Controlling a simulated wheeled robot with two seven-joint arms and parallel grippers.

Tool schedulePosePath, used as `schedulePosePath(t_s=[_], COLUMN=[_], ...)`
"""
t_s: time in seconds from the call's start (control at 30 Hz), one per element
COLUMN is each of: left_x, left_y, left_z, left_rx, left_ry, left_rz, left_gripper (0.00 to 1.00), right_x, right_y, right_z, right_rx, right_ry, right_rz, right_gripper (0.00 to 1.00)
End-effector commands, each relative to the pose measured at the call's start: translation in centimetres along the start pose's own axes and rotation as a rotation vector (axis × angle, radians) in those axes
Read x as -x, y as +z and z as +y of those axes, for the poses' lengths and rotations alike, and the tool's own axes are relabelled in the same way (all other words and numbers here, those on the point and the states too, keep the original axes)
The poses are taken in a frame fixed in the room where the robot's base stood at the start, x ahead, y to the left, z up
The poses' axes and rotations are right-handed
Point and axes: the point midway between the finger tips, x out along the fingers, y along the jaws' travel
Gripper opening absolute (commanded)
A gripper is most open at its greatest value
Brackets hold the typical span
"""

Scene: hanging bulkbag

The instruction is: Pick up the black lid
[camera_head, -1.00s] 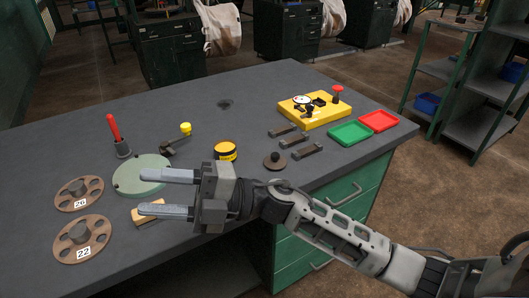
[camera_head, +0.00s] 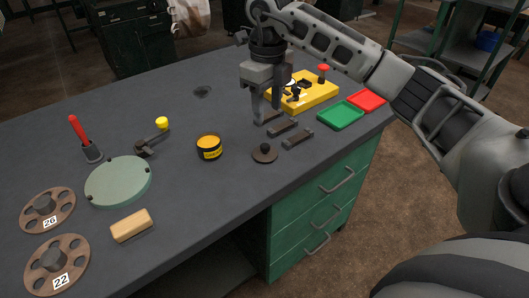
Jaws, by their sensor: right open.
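A small dark brown-black round disc with a knob (camera_head: 264,153), the closest match to the black lid, lies flat on the grey workbench. A yellow tin (camera_head: 209,147) with a dark rim and an orange top stands just left of it. My right gripper (camera_head: 267,112) points down with its two fingers apart and nothing between them. In the picture its fingertips are above and behind the disc, near the dark metal bars, and apart from the disc. My left gripper is not in view.
Dark metal bars (camera_head: 298,137) lie right of the disc. A green tray (camera_head: 340,116), a red tray (camera_head: 367,101) and a yellow block (camera_head: 310,92) sit farther right. A pale green disc (camera_head: 118,181) and a wooden block (camera_head: 131,225) lie left. The bench front is clear.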

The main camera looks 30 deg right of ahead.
Motion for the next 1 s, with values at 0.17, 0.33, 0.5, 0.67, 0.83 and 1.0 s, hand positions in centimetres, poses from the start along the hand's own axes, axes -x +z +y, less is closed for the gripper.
schedulePosePath(t_s=[0.17, 0.33, 0.5, 0.67, 0.83, 1.0], left_x=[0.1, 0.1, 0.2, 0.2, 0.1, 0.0], left_y=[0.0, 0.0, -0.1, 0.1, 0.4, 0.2], left_z=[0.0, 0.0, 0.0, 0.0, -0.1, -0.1], left_rx=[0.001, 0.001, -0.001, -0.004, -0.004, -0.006], left_ry=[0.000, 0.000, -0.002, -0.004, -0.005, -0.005], left_rz=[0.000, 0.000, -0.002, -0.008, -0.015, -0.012], left_gripper=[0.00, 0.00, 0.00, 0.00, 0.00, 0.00], right_x=[-3.4, -4.7, -6.3, -8.8, -9.9, -9.9], right_y=[0.0, 0.0, 0.0, 0.1, 0.2, 0.2], right_z=[0.1, 0.1, 0.5, 0.8, 0.8, 0.8], right_rx=[0.001, 0.001, 0.003, 0.001, 0.003, 0.003], right_ry=[0.002, 0.002, 0.004, 0.004, 0.003, 0.003], right_rz=[0.003, 0.000, 0.003, 0.001, -0.002, -0.002], right_gripper=[0.47, 0.47, 0.47, 0.47, 0.47, 0.47])
